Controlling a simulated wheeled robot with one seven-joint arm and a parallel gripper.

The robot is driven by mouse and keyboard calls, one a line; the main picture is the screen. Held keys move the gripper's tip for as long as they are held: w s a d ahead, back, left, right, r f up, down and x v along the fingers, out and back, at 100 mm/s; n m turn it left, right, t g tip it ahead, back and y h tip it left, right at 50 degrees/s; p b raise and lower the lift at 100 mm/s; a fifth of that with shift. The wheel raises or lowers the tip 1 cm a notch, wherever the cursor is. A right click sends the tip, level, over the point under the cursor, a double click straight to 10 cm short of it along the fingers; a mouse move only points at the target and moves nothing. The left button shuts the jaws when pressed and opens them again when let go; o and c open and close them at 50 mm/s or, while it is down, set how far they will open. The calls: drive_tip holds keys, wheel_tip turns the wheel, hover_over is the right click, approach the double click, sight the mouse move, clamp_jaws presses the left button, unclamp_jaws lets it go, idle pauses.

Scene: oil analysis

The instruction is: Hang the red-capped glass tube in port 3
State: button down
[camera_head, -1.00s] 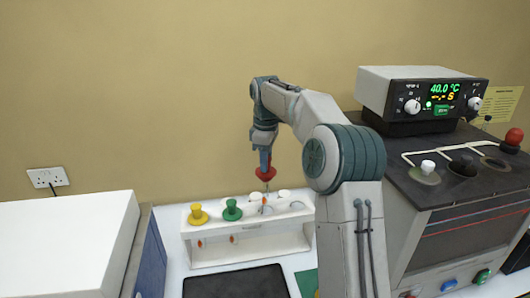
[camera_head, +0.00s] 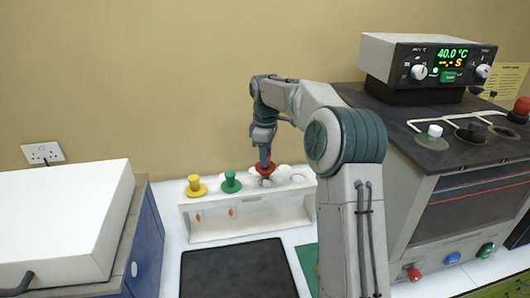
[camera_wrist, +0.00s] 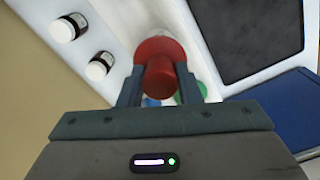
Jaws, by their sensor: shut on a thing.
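My gripper (camera_head: 265,160) is shut on the red cap (camera_head: 265,169) of the glass tube, just above the white rack (camera_head: 250,226), right of the green-capped tube. In the wrist view my gripper (camera_wrist: 160,88) has a finger on each side of the red cap (camera_wrist: 160,62). The glass below the cap is hidden in both current views, so I cannot tell how far it sits in a rack hole. The bath unit (camera_head: 425,170) at the right has a dark top with a white stopper (camera_head: 434,132), a black stopper (camera_head: 475,130) and an open ring (camera_head: 503,132). Port numbers are not readable.
Yellow-capped (camera_head: 195,186) and green-capped (camera_head: 230,182) tubes stand in the rack. A dark mat (camera_head: 238,270) lies in front. A white-topped blue box (camera_head: 70,220) is at the left. The control box (camera_head: 425,70) reads 40.0 °C. My arm passes close to the bath unit.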

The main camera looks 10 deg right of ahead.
drive_tip(key=shift+f+b, duration=1.05)
drive_tip(key=shift+f, duration=1.2)
drive_tip(key=shift+f, duration=0.45)
drive_tip(key=c, duration=1)
unclamp_jaws()
drive_tip(key=shift+o, duration=0.2)
wheel_tip(320, 180, up, 14)
drive_tip(key=shift+f, duration=0.1)
